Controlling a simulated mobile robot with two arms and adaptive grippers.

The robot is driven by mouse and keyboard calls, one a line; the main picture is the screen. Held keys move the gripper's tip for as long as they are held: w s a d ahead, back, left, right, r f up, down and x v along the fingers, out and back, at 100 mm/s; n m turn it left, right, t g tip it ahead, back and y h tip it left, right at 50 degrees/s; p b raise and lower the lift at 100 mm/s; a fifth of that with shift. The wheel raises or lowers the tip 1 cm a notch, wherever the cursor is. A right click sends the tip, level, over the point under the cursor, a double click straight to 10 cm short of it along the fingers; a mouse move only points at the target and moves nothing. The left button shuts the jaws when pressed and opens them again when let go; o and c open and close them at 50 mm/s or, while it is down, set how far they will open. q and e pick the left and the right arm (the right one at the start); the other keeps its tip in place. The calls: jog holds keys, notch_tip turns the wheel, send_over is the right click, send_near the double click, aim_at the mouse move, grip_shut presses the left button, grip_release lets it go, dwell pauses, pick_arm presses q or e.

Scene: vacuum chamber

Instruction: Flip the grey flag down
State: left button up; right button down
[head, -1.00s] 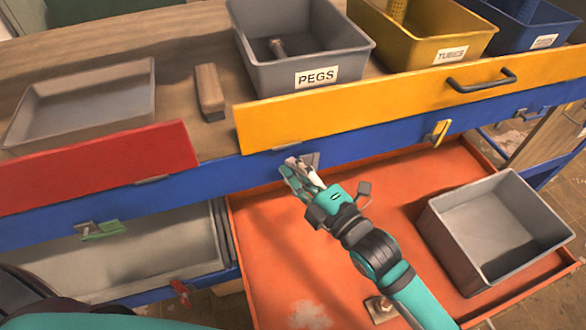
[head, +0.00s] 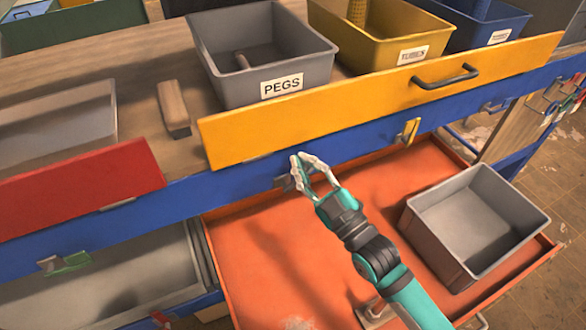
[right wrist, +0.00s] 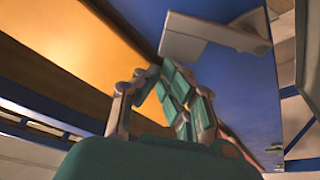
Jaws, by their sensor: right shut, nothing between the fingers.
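The grey flag (head: 283,183) is a small metal-grey piece on the blue rail (head: 350,146), below the yellow front board. In the head view it is partly hidden behind my right gripper (head: 301,160). In the right wrist view, the grey flag (right wrist: 190,38) shows as a pale plate with a bar in front of the blue rail. The shut fingers (right wrist: 158,76) are close to it there; I cannot tell whether they touch it. My left gripper is out of view.
A yellow flag (head: 411,131) is further right on the rail, and a green flag (head: 70,263) is at left. An open orange drawer (head: 265,265) with a grey bin (head: 413,235) lies below. The PEGS bin (head: 225,88) stands above, behind the yellow board (head: 215,142).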

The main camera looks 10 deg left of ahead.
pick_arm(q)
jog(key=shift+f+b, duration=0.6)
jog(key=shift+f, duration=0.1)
pick_arm(e)
jog(key=shift+w+d+f+m+t+h, duration=0.45)
jog(key=shift+d+f+m+t+h, duration=0.15)
jog(key=shift+m, duration=1.05)
jog(key=shift+w+d+f+m+t+h, duration=0.45)
jog(key=shift+d+f+m, duration=0.15)
jog(key=shift+m, duration=1.1)
jog(key=shift+w+d+f+m+t+h, duration=0.5)
jog(key=shift+d+m, duration=0.2)
jog(key=shift+m, duration=0.95)
jog(key=shift+r+p, duration=0.45)
jog(key=shift+r, duration=0.05)
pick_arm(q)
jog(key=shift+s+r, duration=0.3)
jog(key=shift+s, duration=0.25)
pick_arm(e)
jog(key=s+d, duration=0.5)
jog(key=s, duration=0.3)
jog(key=shift+d+f, duration=0.2)
